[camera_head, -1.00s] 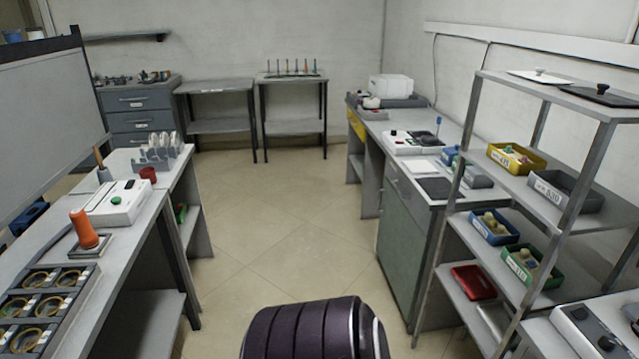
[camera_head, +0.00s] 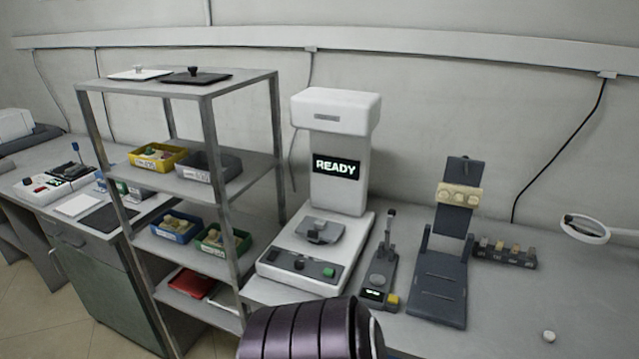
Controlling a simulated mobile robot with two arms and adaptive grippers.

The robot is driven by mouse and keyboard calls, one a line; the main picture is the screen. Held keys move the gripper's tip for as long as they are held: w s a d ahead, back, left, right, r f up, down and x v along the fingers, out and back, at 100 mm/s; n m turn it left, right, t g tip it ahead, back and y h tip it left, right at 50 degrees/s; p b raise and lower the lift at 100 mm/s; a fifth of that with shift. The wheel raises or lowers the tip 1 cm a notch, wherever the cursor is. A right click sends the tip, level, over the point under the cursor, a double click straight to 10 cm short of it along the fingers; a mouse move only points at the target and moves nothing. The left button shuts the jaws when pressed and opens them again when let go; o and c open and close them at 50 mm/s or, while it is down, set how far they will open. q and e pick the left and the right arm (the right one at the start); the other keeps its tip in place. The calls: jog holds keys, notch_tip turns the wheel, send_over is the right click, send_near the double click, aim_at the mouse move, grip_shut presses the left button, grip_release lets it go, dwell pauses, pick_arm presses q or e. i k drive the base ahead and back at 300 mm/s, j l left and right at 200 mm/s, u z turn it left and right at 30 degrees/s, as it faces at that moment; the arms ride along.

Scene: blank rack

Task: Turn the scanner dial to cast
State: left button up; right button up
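The scanner (camera_head: 338,170) is a tall white machine on the bench right of the shelf rack, with a lit "READY" display (camera_head: 336,167). On its sloping dark front panel are a round dial-like knob (camera_head: 299,264), a green button (camera_head: 328,272) and another small control (camera_head: 272,256). The dial's setting and labels are too small to read. A grey holder (camera_head: 318,232) sits on the scanner's base. Neither of my grippers is in view; a dark, ribbed rounded part at the bottom centre covers some of the bench front.
The shelf rack (camera_head: 240,162) stands left of the scanner with yellow (camera_head: 139,158), blue and green bins. A small lever device (camera_head: 379,272) and a dark upright stand (camera_head: 441,272) are close on the scanner's right. The far right bench is mostly clear, with a magnifier (camera_head: 585,229) and white knob (camera_head: 548,336).

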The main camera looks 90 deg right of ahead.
aim_at(298, 265)
jog(key=z, duration=2.6)
